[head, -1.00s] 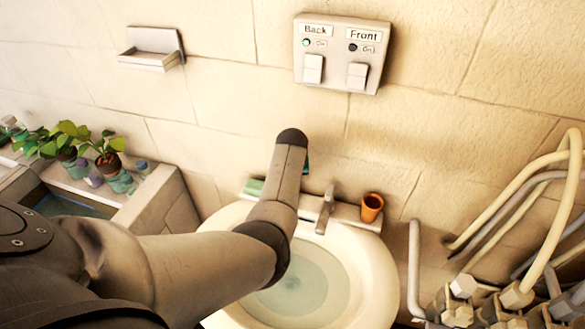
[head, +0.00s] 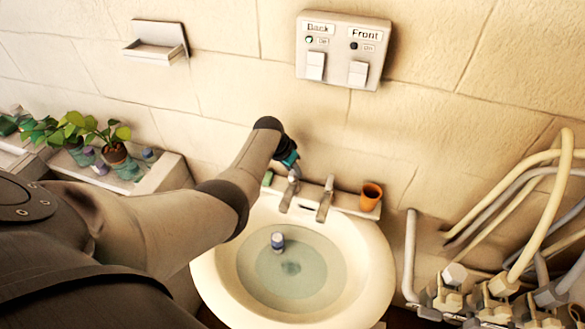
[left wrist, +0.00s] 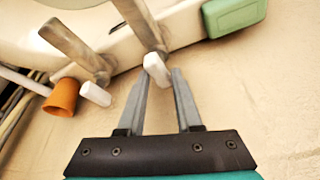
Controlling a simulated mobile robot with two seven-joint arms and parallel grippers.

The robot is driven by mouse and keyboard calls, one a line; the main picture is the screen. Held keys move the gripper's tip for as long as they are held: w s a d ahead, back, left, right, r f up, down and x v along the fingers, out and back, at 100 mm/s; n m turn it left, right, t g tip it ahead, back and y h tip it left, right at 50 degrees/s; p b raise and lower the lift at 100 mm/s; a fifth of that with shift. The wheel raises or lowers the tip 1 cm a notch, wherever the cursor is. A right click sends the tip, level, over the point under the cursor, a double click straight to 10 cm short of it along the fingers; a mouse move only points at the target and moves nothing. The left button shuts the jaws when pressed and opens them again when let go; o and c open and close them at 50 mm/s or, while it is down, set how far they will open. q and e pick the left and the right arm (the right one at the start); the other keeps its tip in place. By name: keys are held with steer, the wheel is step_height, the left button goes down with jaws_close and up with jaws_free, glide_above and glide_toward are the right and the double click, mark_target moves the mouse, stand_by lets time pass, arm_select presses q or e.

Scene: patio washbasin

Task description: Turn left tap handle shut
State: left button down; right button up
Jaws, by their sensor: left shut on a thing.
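The left tap (head: 289,190) stands at the back rim of the basin, with its spout over the bowl. In the left wrist view its white handle (left wrist: 156,68) lies between the fingertips of my left gripper (left wrist: 161,76). The gripper is shut on this handle. In the head view my left gripper (head: 291,166) is just behind the left tap, and its fingers are mostly hidden there. The right tap (head: 326,199) is beside it, and its white handle (left wrist: 95,94) is clear of my fingers. My right gripper is not in view.
The white basin (head: 378,268) holds water and a small blue-and-white object (head: 277,241). An orange cup (head: 371,196) stands right of the taps, and a green block (left wrist: 236,16) left. A switch panel (head: 343,50) is above. Pipes (head: 540,215) crowd the right, potted plants (head: 115,150) the left.

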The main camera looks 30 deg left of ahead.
arm_select(q)
steer(key=shift+s+a+f, duration=0.1)
steer(key=shift+s+a, duration=0.05)
stand_by(0.3)
steer(key=c, duration=0.7)
jaws_free()
steer(key=shift+o, duration=0.4)
steer(key=shift+s+r+p, duration=0.1)
steer(key=shift+r+p, duration=0.3)
steer(key=shift+r, duration=0.25)
steer(key=p+v, duration=0.1)
steer(key=v, duration=1.3)
steer(key=shift+p, duration=0.3)
steer(key=shift+a, duration=0.1)
